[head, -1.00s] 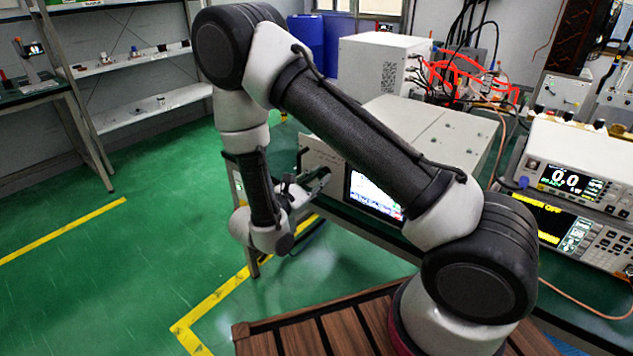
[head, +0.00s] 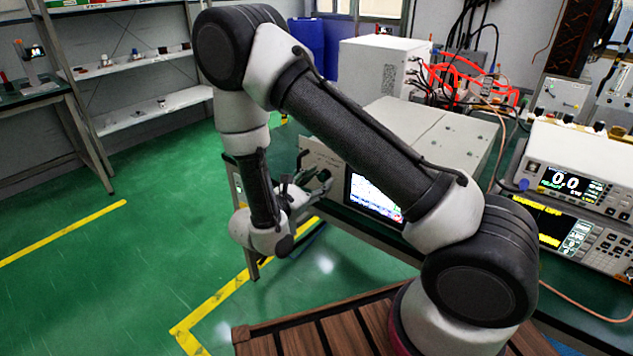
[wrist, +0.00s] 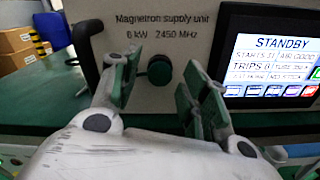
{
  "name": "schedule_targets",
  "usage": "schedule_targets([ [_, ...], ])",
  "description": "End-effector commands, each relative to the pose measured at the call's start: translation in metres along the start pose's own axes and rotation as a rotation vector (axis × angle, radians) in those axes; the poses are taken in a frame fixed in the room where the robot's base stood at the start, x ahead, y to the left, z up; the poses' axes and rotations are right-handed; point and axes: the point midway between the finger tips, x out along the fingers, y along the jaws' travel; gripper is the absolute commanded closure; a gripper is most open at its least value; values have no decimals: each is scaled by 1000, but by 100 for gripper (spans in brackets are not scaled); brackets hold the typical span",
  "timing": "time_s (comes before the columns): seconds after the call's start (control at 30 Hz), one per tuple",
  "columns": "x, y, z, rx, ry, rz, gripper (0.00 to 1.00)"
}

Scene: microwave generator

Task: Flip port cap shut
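The magnetron supply unit (wrist: 190,38) faces my gripper in the wrist view, with its name printed on a pale front panel. A small dark green round part (wrist: 159,70) sits on that panel below the lettering and may be the port cap; I cannot tell whether it is open or shut. My gripper (wrist: 164,84) is open, with one finger on each side of this part in the picture and nothing between the pads. I cannot tell if a finger touches the panel. In the head view my gripper (head: 307,187) is beside the unit's front (head: 319,160), and the round part is not clear there.
A lit screen (wrist: 268,58) reading STANDBY is right of the round part. A dark handle (wrist: 84,50) stands at the panel's left. In the head view, instruments (head: 570,190) are at right, with red hoses (head: 455,75) behind. Green floor at left is clear.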

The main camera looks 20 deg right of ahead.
Motion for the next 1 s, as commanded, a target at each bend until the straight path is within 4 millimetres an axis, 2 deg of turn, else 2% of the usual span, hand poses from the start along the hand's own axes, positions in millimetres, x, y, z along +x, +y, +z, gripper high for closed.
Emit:
schedule_targets([
  [0.27,-4,0,0,1,0,1,55],
  [0.37,-17,1,0,1,0,4,55],
  [0.73,-96,1,-1,2,1,4,55],
  [0.9,-116,0,0,1,0,1,55],
  [1.0,-120,0,0,1,0,0,55],
])
